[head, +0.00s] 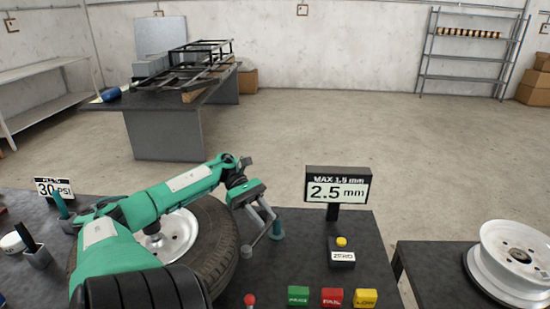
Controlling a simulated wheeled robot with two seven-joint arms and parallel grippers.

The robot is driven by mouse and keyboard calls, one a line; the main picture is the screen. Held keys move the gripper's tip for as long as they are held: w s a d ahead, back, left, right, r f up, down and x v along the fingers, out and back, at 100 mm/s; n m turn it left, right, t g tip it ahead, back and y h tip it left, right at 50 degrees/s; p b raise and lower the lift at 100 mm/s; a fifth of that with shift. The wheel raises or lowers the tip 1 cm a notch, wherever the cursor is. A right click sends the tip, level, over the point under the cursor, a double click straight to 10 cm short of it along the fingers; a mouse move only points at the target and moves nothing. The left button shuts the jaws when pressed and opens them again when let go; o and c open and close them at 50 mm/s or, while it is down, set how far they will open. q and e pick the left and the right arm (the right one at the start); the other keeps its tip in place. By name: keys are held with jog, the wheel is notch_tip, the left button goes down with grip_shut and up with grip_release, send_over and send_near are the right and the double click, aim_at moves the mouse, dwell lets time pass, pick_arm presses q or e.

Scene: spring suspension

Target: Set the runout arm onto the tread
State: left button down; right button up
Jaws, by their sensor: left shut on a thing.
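The tire (222,262) lies on its side on the dark table with a silver rim (180,235) in its middle, partly hidden by my left arm. My left gripper (266,222) is over the right side of the tire and is shut on the runout arm (260,238), a thin grey bar beside a teal post (277,230). The arm's rounded grey end (247,251) is close to the tire's right edge; I cannot tell whether it touches the tread. The display (338,187) reads "MAX 1.5 mm" and "2.5 mm". My right gripper is not in view.
A ZERO box (342,257) with a yellow button stands right of the post. Green (298,296), red (333,297) and yellow (365,298) blocks line the front. A red-knobbed lever (250,300) is near the tire. A 30 PSI sign (54,188) stands left. A white wheel (513,257) lies on the right table.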

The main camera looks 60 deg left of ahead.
pick_arm(q)
jog(key=shift+a, duration=0.1)
jog(key=shift+m+g, duration=0.3)
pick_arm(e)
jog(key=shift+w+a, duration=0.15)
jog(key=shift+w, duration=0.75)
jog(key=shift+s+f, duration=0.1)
pick_arm(q)
jog(key=c, duration=1.1)
grip_release()
jog(key=shift+a, duration=0.1)
jog(key=shift+s, duration=0.1)
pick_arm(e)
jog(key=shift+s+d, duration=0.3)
pick_arm(q)
jog(key=shift+a+b, duration=0.15)
jog(key=shift+b, duration=0.15)
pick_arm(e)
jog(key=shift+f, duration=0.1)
